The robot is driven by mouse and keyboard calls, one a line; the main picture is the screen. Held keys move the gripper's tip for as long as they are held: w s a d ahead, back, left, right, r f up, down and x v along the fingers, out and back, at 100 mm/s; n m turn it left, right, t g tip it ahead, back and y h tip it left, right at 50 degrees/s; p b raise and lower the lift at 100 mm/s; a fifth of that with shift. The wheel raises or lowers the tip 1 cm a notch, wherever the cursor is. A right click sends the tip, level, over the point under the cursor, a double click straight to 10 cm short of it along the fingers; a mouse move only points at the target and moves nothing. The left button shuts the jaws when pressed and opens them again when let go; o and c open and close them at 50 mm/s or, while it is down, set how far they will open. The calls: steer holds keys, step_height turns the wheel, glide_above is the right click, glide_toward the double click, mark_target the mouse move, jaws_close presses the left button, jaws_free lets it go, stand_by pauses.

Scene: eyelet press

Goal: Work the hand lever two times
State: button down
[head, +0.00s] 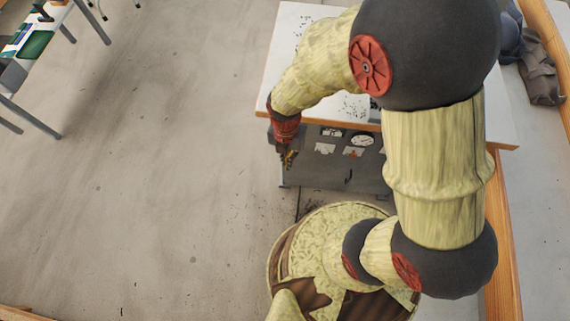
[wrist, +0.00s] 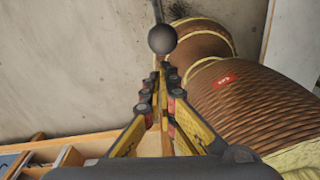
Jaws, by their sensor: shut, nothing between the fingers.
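The hand lever shows in the wrist view as a dark round knob (wrist: 162,40) on a thin rod that runs up out of the top of the picture. My gripper (wrist: 163,72) is shut and empty, with its fingertips just below the knob in that picture. I cannot tell whether they touch it. In the head view my gripper (head: 287,158) hangs at the left front corner of the white-topped table (head: 285,40). I cannot make out the lever or the press there; my arm covers much of the tabletop.
A grey cabinet (head: 310,172) with dials stands under the table's front edge. Wooden edging (head: 500,240) runs along the right. Another table (head: 40,115) stands at the far left. Grey cloth (head: 540,70) lies at the upper right. The floor to the left is clear.

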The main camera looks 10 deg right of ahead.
steer(key=shift+w, duration=0.1)
steer(key=w+r+p, duration=0.1)
steer(key=w+d+r+p, duration=0.1)
steer(key=w, duration=0.1)
steer(key=shift+d+p, duration=0.15)
steer(key=shift+p, duration=0.2)
steer(key=shift+w+d, duration=0.1)
steer(key=shift+w, duration=0.25)
steer(key=shift+s, duration=0.1)
steer(key=shift+r, duration=0.1)
steer(key=shift+r+p, duration=0.65)
